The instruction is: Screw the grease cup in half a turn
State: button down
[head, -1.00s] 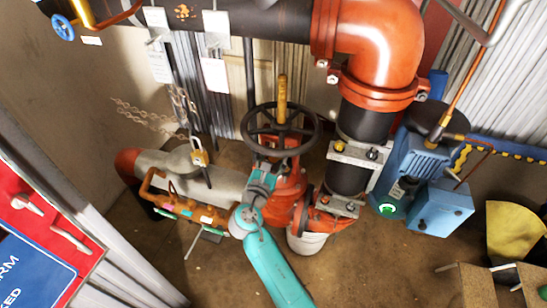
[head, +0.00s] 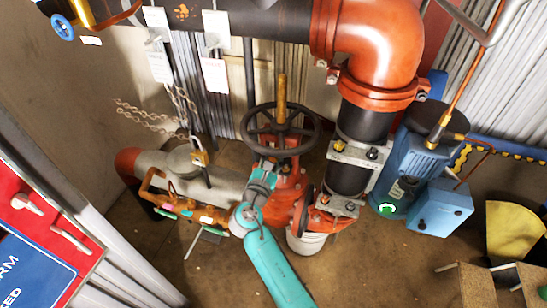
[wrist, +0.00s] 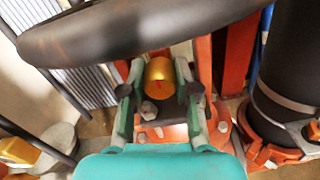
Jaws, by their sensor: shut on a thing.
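The grease cup (wrist: 160,72), a small brass-coloured cylinder, sits between my fingers in the wrist view, in front of the red valve body. My gripper (wrist: 160,95) is shut on it, with one teal and grey finger on each side. In the head view my gripper (head: 263,176) reaches the red valve (head: 287,187) just under its black handwheel (head: 281,128). The cup is hidden there behind my gripper.
The handwheel rim (wrist: 130,30) passes close above my fingers in the wrist view. A brass padlock (head: 199,157) with a chain is to the left. A black vertical pipe (head: 347,178) and a blue pump (head: 415,165) stand to the right.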

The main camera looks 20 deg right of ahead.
jog(key=m, duration=0.4)
jog(key=shift+m, duration=0.4)
jog(key=m, duration=0.4)
jog(key=shift+m, duration=0.3)
jog(key=m, duration=0.4)
jog(key=shift+f+m, duration=0.1)
jog(key=shift+m, duration=0.2)
jog(key=m, duration=1.2)
jog(key=shift+f+m, duration=0.1)
jog(key=shift+m, duration=0.2)
jog(key=m, duration=0.4)
jog(key=shift+m, duration=2.2)
